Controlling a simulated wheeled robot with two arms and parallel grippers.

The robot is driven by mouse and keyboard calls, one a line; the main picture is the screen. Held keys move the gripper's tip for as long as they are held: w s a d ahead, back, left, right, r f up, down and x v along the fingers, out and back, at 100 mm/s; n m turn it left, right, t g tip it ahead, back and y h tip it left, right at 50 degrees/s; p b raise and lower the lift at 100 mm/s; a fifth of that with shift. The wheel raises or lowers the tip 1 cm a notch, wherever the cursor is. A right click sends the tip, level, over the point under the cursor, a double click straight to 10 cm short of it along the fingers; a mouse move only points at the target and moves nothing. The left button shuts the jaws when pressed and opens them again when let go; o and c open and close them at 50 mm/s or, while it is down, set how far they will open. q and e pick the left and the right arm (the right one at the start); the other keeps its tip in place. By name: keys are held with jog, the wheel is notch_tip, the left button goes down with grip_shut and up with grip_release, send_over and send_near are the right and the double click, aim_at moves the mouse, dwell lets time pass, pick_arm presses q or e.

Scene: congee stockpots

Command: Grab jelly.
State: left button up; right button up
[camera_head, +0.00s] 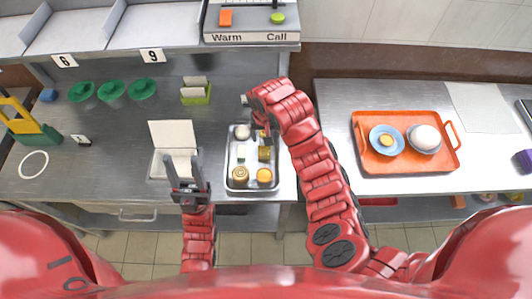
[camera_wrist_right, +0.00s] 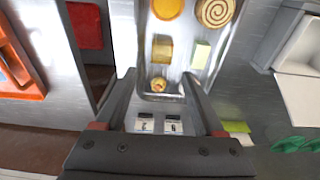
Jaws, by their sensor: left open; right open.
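A metal tray (camera_head: 230,182) on the left counter holds several small foods. They include an amber cube (camera_head: 264,154), a pale green block (camera_head: 241,152), a swirl roll (camera_head: 240,174), an orange round piece (camera_head: 264,175) and a whitish round piece (camera_head: 243,132). I cannot tell for sure which is the jelly. My right gripper (camera_wrist_right: 158,78) is open over the tray's far end, with a small round golden piece (camera_wrist_right: 159,84) showing between its fingertips. The amber cube (camera_wrist_right: 162,48) lies just beyond them in the right wrist view. My left gripper (camera_head: 188,183) is open and empty, left of the tray.
An open white box (camera_head: 172,134) stands behind my left gripper. Green bowls (camera_head: 112,90) and a green holder (camera_head: 196,93) are farther back. An orange tray (camera_head: 371,164) with a blue plate and a bowl is on the right counter, across a gap.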

jog(key=b, duration=0.5)
send_over(264, 151)
jog(key=f, duration=0.5)
jog(key=s+f, duration=0.1)
jog(key=f, duration=0.2)
jog(key=shift+d, duration=0.15)
jog(key=shift+w+f, duration=0.1)
jog(key=shift+f, duration=0.1)
jog(key=f, duration=0.1)
jog(key=f+p, duration=0.1)
jog(key=f, duration=0.1)
jog(key=shift+w+f+p, duration=0.2)
jog(key=shift+w+p, duration=0.1)
jog(key=shift+p, duration=0.05)
jog(key=shift+f, duration=0.6)
jog(key=shift+w, duration=0.1)
jog(key=shift+c, duration=0.3)
grip_shut()
jog(key=shift+r, duration=0.15)
